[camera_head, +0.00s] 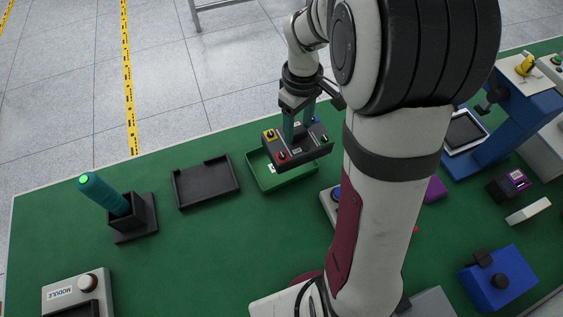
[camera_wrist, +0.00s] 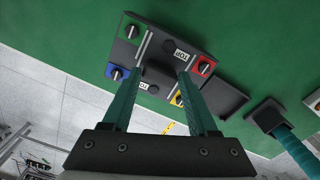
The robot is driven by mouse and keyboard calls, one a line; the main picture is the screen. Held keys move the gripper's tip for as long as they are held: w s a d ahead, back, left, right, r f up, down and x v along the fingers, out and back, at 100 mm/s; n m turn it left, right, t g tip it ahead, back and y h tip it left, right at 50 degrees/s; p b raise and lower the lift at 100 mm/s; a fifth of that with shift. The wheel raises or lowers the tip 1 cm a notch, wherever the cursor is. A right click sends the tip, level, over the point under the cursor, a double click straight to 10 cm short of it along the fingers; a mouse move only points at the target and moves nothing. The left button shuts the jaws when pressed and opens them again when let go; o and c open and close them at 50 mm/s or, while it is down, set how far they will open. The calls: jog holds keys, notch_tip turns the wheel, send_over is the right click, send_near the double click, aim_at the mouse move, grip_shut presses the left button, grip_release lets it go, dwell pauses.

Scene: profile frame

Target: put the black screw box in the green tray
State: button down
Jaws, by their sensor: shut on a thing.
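The black screw box (camera_head: 308,150) has coloured corner pieces with knobs. It also shows in the wrist view (camera_wrist: 158,50), with red, blue, yellow and green corners and a "TOP" label. My gripper (camera_head: 298,130) is shut on its middle, with teal fingers on both sides in the wrist view (camera_wrist: 159,76). The green tray (camera_head: 292,182) lies on the green table under the box in the head view. The box hides much of the tray's inside. The box looks held above the tray; I cannot tell the exact gap.
A black tray (camera_head: 205,184) lies left of the green tray. Farther left a teal-handled tool (camera_head: 104,196) stands tilted in a black holder (camera_head: 134,222). My arm hides the table's middle. A blue stand (camera_head: 505,135) and a blue box (camera_head: 497,278) are at the right.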

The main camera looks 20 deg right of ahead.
aim_at(283, 135)
jog(key=s+d+r, duration=0.1)
jog(key=s+d, duration=0.4)
jog(key=d, duration=0.1)
jog(key=w+a+f, duration=0.4)
jog(key=a, duration=0.1)
jog(key=w+a+f, duration=0.2)
jog(key=w+a, duration=0.1)
jog(key=shift+w+a+f, duration=0.1)
jog(key=shift+a, duration=0.15)
jog(key=f, duration=0.3)
jog(key=shift+w+a+f, duration=0.15)
jog(key=shift+a+f, duration=0.05)
jog(key=shift+f, duration=0.45)
jog(key=shift+f, duration=0.15)
jog(key=shift+c, duration=0.9)
grip_release()
